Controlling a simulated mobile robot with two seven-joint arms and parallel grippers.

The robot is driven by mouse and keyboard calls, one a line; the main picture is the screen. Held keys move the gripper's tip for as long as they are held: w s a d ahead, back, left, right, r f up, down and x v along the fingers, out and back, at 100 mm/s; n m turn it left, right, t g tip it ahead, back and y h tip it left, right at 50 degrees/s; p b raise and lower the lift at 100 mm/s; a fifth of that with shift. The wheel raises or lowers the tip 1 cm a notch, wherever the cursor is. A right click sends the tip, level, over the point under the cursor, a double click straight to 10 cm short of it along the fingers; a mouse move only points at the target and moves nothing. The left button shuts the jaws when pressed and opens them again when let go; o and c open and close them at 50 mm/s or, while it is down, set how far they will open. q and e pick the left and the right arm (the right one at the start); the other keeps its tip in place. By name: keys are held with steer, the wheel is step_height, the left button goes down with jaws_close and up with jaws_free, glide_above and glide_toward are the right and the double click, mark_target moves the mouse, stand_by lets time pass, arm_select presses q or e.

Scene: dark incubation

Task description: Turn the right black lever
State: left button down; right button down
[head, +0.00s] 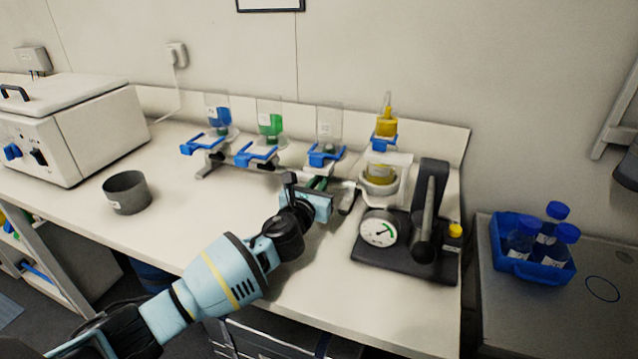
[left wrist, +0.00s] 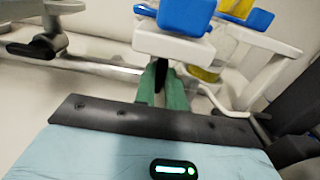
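A rack on the bench carries clear cups in blue clamps (head: 325,158). In the left wrist view the nearest white holder with its blue clamp (left wrist: 187,15) is above my fingers. My left gripper (head: 317,184) is low in front of the rack's right part. Its green fingers (left wrist: 162,88) are close together, one on each side of a narrow dark piece, which looks like the right black lever (left wrist: 159,80). The fingers hide most of it. Another dark grey lever-like part (left wrist: 35,46) shows at the left of the wrist view. My right gripper is not in view.
Right of the gripper stands a black pump with a white dial gauge (head: 379,230). A flask with yellow liquid (head: 380,173) is behind it. A grey pot (head: 126,193) and a white box machine (head: 75,130) are left. Blue-capped bottles stand in a blue tray (head: 533,275) at right.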

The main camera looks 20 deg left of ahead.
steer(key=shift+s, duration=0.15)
arm_select(q)
steer(key=shift+r+m+p, duration=0.15)
steer(key=shift+m+p, duration=0.2)
steer(key=shift+m, duration=0.05)
steer(key=m+p, duration=0.1)
steer(key=m, duration=0.1)
steer(key=m+p, duration=0.3)
steer(key=shift+d+r+m, duration=0.1)
steer(key=shift+r+m, duration=0.15)
steer(key=shift+m, duration=0.05)
steer(key=shift+m+p, duration=0.35)
steer(key=shift+m, duration=0.55)
steer(key=shift+d+f+m+p, duration=0.1)
steer(key=shift+f+m+p, duration=0.2)
steer(key=shift+m, duration=0.6)
steer(key=m, duration=0.2)
steer(key=shift+f+m, duration=0.1)
steer(key=shift+m, duration=0.2)
steer(key=m, duration=0.5)
steer(key=shift+f, duration=0.25)
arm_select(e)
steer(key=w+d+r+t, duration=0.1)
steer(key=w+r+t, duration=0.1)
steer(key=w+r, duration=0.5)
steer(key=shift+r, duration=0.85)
arm_select(q)
steer(key=shift+m, duration=0.3)
